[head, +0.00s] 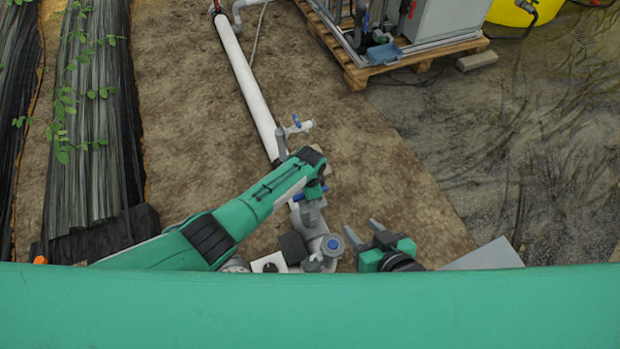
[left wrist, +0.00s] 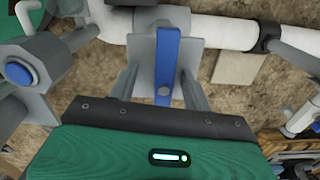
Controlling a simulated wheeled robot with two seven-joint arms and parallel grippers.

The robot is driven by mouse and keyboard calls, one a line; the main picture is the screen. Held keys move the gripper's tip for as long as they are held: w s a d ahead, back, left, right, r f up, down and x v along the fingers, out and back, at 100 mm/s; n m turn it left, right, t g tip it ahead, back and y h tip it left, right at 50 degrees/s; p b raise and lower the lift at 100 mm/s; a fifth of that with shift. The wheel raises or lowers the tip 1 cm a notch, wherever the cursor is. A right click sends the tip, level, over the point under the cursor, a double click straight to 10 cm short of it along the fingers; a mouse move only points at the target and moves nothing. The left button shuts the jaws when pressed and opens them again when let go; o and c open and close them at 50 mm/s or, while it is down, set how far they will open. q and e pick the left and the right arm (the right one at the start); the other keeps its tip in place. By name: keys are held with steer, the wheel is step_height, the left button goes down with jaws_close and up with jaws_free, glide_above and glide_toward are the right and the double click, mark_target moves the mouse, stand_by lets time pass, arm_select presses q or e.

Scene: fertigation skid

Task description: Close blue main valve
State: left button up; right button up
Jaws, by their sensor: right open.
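The blue main valve's flat lever (left wrist: 165,60) shows in the left wrist view, on a grey valve body set in a white pipe (left wrist: 225,32). The lever lies across the line of the pipe. My left gripper (left wrist: 158,78) has its two grey fingers apart, one on each side of the lever, with gaps visible on both sides. In the head view my left forearm and wrist hide most of this valve. My right gripper (head: 365,234) is open and empty, low in the head view, right of a grey fitting with a round blue cap (head: 332,244).
A smaller blue-handled valve (head: 297,122) stands beside the long white pipe (head: 245,80). The blue-capped fitting also shows in the left wrist view (left wrist: 18,73). A wooden pallet (head: 420,60) with equipment stands at the back. Bare soil (head: 400,180) lies open to the right.

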arm_select(q)
steer(key=r+p, duration=0.1)
steer(key=r, duration=0.1)
steer(key=r+p, duration=0.4)
steer(key=shift+w, duration=0.25)
arm_select(e)
steer(key=s+d+r+g+h, duration=0.1)
steer(key=s+d+g+h, duration=0.4)
steer(key=d, duration=0.4)
arm_select(q)
step_height(320, 180, up, 4)
steer(key=p, duration=0.4)
steer(key=shift+f, duration=0.15)
arm_select(e)
step_height(320, 180, down, 8)
steer(key=g, duration=0.2)
steer(key=shift+w+d+f+m+g+y, duration=0.15)
steer(key=shift+w+f+m+g+y, duration=0.05)
steer(key=shift+m+g+y, duration=0.2)
